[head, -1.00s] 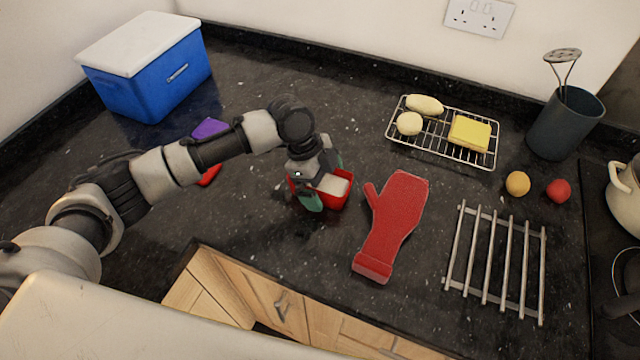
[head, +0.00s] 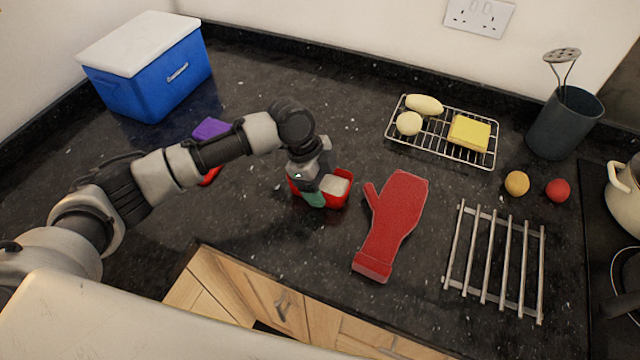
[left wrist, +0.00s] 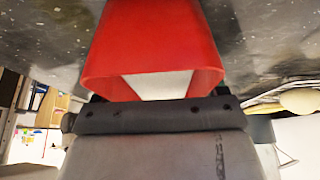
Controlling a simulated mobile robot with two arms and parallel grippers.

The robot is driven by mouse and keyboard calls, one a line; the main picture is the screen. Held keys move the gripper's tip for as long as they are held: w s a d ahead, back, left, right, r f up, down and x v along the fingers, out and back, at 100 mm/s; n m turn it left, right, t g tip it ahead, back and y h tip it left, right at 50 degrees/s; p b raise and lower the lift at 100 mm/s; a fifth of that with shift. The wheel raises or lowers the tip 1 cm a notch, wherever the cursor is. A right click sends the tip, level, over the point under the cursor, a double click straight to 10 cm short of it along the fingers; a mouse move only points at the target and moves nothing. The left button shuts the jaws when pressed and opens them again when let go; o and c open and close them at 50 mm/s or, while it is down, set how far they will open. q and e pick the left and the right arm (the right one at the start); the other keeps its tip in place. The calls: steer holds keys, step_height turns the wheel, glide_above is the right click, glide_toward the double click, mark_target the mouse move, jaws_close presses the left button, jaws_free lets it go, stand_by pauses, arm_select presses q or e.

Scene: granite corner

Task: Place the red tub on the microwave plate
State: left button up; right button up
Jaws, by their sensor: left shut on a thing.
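The red tub (head: 343,197) stands on the dark counter near the middle of the head view, with something whitish inside it. My left gripper (head: 320,188) is at the tub's left part and is shut on it. A teal fingertip shows against the near side of the tub; the other fingertip is hidden. In the left wrist view the red tub (left wrist: 155,40) fills the space in front of the gripper. I do not see a microwave plate in these views. My right gripper is not in view.
A red oven mitt (head: 395,225) lies close right of the tub. A blue cool box (head: 150,85) stands back left. Purple (head: 211,128) shows behind my arm.

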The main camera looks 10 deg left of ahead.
arm_select(q)
steer(key=shift+c, duration=1)
steer(key=shift+r, duration=0.1)
